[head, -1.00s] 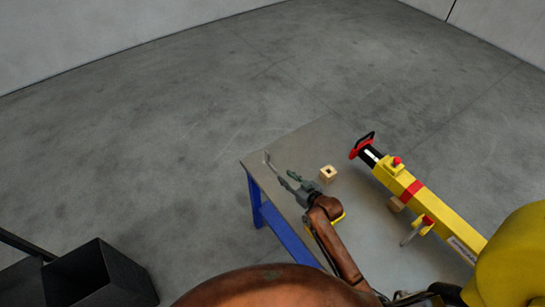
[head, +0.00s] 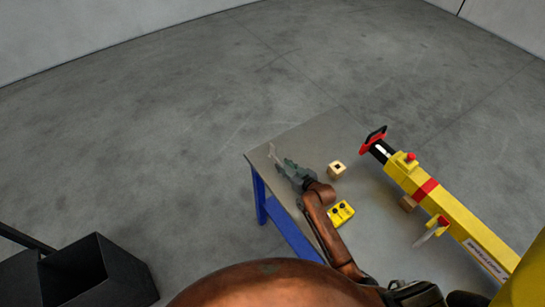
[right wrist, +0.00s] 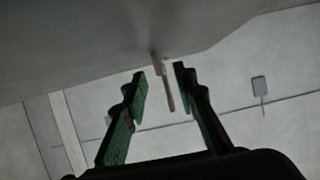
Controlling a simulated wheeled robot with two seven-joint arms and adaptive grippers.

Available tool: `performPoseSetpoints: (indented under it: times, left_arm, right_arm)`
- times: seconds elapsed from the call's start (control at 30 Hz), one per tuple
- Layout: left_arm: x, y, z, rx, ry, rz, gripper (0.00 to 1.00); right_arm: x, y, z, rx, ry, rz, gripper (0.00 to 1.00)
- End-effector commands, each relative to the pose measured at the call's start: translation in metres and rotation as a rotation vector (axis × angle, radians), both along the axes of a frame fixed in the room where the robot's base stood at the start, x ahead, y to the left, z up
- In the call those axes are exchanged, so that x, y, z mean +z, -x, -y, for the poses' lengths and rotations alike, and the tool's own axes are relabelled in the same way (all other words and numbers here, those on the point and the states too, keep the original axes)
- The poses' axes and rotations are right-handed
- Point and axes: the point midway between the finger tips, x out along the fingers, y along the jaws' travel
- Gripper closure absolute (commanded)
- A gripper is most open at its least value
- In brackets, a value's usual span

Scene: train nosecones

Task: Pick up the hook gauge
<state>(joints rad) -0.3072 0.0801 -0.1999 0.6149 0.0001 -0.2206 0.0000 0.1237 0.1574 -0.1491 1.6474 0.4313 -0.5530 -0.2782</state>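The thin grey hook gauge (head: 273,153) is at the far left corner of the table, small in the head view. My right gripper (head: 283,167) is close beside it, over the table's left end. In the right wrist view, my right gripper (right wrist: 160,72) has its two green-and-black fingers spread apart. A thin light piece with a brownish strip, probably the gauge (right wrist: 158,63), shows in line with the gap between them. I cannot tell whether the fingers touch it. My left gripper is not in view.
The grey table (head: 310,140) has blue legs. A wooden block (head: 337,169) and a yellow box with dark buttons (head: 341,213) stand right of my arm. A long yellow tool (head: 435,195) lies farther right. A black bin (head: 95,272) is at lower left.

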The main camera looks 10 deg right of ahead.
Motion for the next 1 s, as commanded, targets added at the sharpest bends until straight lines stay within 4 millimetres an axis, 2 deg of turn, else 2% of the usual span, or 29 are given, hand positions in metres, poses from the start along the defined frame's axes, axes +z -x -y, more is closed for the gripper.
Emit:
performPoseSetpoints:
  times: [0.13, 0.4, 0.77, 1.0]
  left_arm:
    - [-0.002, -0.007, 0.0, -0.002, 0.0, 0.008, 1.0]
    - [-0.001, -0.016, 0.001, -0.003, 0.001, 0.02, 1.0]
    - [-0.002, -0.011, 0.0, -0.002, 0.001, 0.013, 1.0]
    - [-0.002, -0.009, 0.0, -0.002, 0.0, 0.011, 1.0]
  right_arm:
    - [-0.007, -0.013, -0.006, 0.002, 0.001, -0.002, 0.74]
    - [-0.008, -0.015, -0.008, 0.004, 0.001, -0.001, 0.75]
    - [-0.008, -0.016, -0.009, 0.005, 0.0, -0.001, 0.99]
    - [-0.007, -0.016, -0.008, 0.004, 0.001, -0.001, 1.0]
